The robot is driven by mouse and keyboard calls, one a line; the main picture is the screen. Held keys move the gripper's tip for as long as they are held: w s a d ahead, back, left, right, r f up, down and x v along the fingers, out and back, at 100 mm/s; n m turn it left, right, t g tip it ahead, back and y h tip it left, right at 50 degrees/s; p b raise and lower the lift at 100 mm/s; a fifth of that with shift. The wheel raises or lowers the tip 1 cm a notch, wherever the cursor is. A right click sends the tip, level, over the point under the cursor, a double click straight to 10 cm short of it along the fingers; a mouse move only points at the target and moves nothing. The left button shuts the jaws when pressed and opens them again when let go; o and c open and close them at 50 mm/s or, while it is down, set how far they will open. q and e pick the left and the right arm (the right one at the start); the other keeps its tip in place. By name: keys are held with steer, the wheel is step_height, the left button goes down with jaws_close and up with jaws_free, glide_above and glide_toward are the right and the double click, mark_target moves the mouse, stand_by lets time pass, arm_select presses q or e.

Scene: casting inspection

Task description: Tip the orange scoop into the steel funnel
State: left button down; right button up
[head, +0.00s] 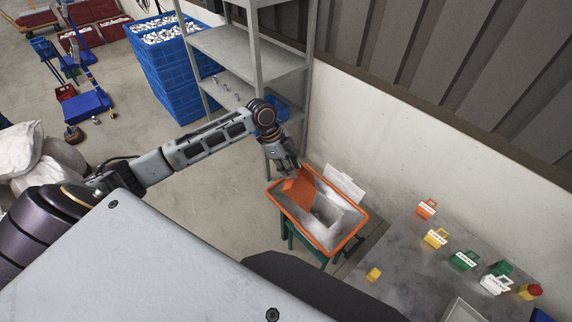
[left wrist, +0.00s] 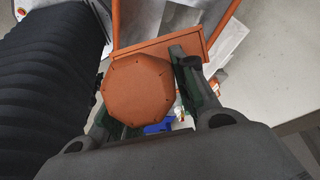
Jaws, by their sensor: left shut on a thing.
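The steel funnel (head: 325,236) is a grey hopper with an orange rim on a green stand, right of centre in the head view. Part of its orange rim shows at the top of the left wrist view (left wrist: 116,24). My left gripper (head: 287,170) is over the funnel's far left side, pointing down. It is shut on the orange scoop (head: 299,188), which appears tilted over the funnel opening. In the left wrist view an octagonal orange part (left wrist: 138,90) of the scoop sits between the fingers. The scoop's contents are hidden. My right gripper is not in view.
A metal shelf (head: 270,68) stands behind the arm, beside blue crates (head: 172,70). A pale wall (head: 400,140) runs close behind the funnel.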

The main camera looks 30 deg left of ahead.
arm_select(q)
steer(key=shift+w+d+r+p, duration=0.1)
steer(key=shift+d+r+p, duration=0.25)
steer(key=shift+d+p, duration=0.1)
steer(key=shift+w+d+r+y+p, duration=0.2)
steer(key=shift+d+r+y+p, duration=0.05)
steer(key=shift+d+y+p, duration=0.55)
steer(key=d+y, duration=0.1)
steer(key=d, duration=0.1)
steer(key=d+y, duration=0.1)
steer(key=d, duration=0.1)
steer(key=shift+w+r+g+y+p, duration=0.3)
steer(key=shift+r+g+p, duration=0.1)
step_height(320, 180, up, 3)
steer(key=shift+f, duration=0.1)
